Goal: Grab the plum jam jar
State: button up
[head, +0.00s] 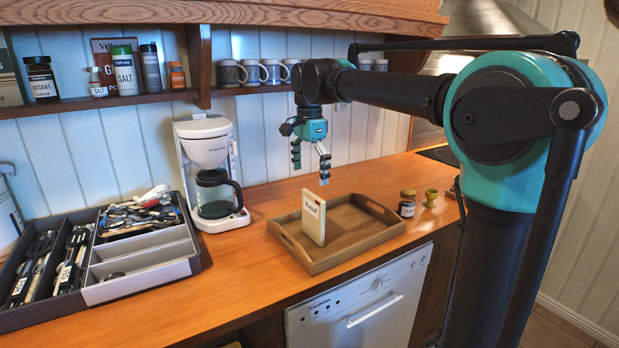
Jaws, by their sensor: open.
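A small jar (407,204) with dark contents, a pale label and an orange-brown lid stands upright on the wooden counter, just right of the wooden tray. Its label is too small to read, so I cannot confirm that it is the plum jam. My gripper (310,168) is open and empty, fingers pointing down, above the back of the tray. It is to the left of the jar and higher, well apart from it.
The wooden tray (370,243) holds an upright cream box (313,217). A coffee maker (209,165) and cutlery organiser (150,276) are on the left. A shelf (145,98) with jars and mugs runs behind.

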aim_at(405, 208)
jog(key=i+l, duration=0.15)
jog(key=l, duration=0.25)
jog(key=i+l, duration=0.15)
jog(key=l, duration=0.25)
jog(key=i+l, duration=0.15)
jog(key=l, duration=0.25)
jog(key=i+l, duration=0.15)
jog(key=l, duration=0.3)
